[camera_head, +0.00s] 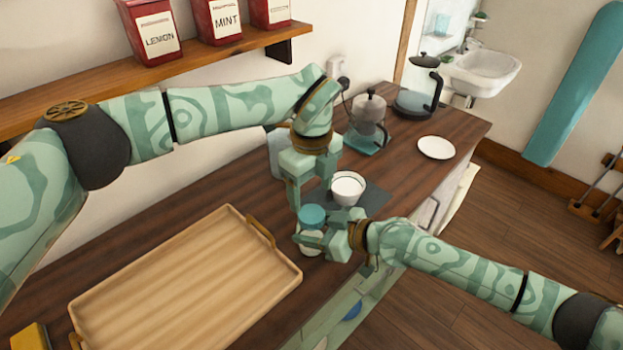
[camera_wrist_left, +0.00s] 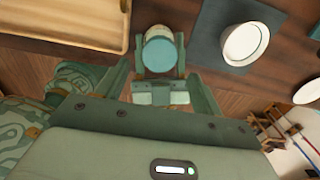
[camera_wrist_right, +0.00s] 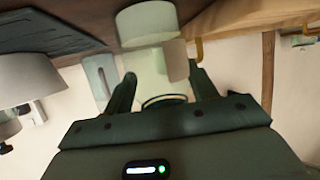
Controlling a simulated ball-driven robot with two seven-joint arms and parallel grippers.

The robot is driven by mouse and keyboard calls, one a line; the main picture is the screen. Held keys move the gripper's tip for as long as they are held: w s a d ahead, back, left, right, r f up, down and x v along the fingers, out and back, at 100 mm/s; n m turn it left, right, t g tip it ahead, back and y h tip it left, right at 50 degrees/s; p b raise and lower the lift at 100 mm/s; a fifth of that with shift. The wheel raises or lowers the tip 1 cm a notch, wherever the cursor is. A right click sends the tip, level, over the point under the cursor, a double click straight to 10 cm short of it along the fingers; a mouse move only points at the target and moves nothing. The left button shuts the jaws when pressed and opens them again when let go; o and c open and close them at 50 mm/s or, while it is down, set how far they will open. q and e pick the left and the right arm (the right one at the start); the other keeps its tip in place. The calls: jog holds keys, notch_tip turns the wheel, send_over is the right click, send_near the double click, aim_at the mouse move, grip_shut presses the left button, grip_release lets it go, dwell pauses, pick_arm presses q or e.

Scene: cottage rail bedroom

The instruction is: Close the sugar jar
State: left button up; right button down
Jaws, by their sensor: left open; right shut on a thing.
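The sugar jar (camera_head: 309,246) is a small pale jar near the counter's front edge, right of the tray. A round teal lid (camera_head: 312,215) is at its top; I cannot tell whether it is fully seated. The lid also shows in the left wrist view (camera_wrist_left: 159,59), between my left fingers. My right gripper (camera_head: 320,228) is shut on the jar from the side; the right wrist view shows the pale jar (camera_wrist_right: 148,35) at its fingers. My left gripper (camera_head: 310,194) is open, pointing down above the lid, its fingers at either side.
A wooden tray (camera_head: 190,280) with handles lies left of the jar. A white bowl (camera_head: 347,187) stands on a dark mat (camera_head: 374,200) behind it. A French press (camera_head: 368,115), kettle (camera_head: 417,100) and white plate (camera_head: 435,147) stand farther back. A shelf (camera_head: 230,48) with red tins is above.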

aim_at(312, 213)
pick_arm(q)
notch_tip(312, 213, down, 6)
jog(key=shift+r, duration=0.1)
dwell(0.4)
jog(key=c, duration=1)
jog(key=m, duration=0.6)
jog(key=shift+m, duration=0.3)
jog(key=o, duration=1.1)
jog(key=shift+c, duration=0.2)
